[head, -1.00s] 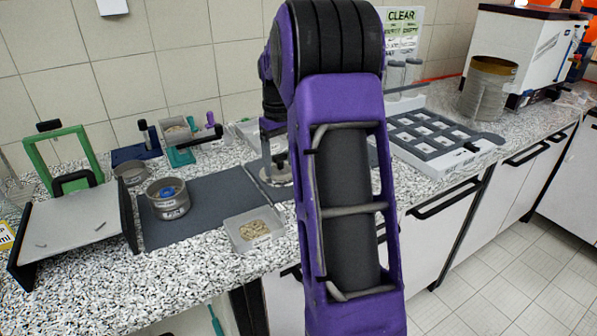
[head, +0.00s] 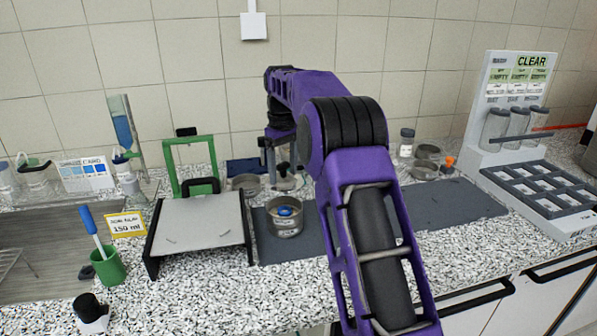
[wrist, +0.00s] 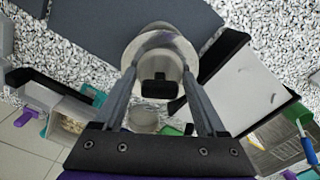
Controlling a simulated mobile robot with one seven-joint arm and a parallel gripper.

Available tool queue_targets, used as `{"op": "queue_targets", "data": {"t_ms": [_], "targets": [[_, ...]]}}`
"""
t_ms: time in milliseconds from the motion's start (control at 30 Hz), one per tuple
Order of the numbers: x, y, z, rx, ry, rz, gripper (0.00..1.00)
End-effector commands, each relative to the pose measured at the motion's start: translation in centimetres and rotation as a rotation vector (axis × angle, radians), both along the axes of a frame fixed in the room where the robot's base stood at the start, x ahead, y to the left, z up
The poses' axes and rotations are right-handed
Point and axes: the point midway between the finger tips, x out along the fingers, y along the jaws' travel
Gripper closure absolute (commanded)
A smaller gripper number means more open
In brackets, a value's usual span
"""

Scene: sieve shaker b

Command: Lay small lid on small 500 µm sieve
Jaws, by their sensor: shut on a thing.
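My gripper (wrist: 160,76) is shut on a pale grey round piece with a dark block-like knob, which looks like the small lid (wrist: 160,52). In the head view my gripper (head: 284,165) hangs above and slightly behind a small metal sieve (head: 285,227) on the dark mat. This sieve has a label too small to read and something blue inside. In the wrist view the held lid covers most of the sieve below, so their gap is hard to judge. Another small metal pan or sieve (head: 245,184) stands behind to the left.
A black-framed pale tray (head: 200,222) stands close left of the sieve, with a green frame (head: 190,160) behind. The dark mat (head: 450,208) is clear at right front. Small metal pans (head: 425,168) stand at its back. A slotted rack (head: 535,190) is far right.

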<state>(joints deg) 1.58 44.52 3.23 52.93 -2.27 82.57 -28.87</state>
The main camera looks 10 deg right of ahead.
Motion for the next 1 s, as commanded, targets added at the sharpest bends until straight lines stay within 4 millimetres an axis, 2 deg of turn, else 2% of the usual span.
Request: {"op": "queue_targets", "data": {"t_ms": [500,700,1000], "targets": [[0.0,0.1,-5.1,0.0,0.001,0.001,0.93],[0.0,0.1,-5.8,0.0,0.0,0.001,0.93],[0.0,0.1,-5.8,0.0,0.0,0.001,0.93]]}}
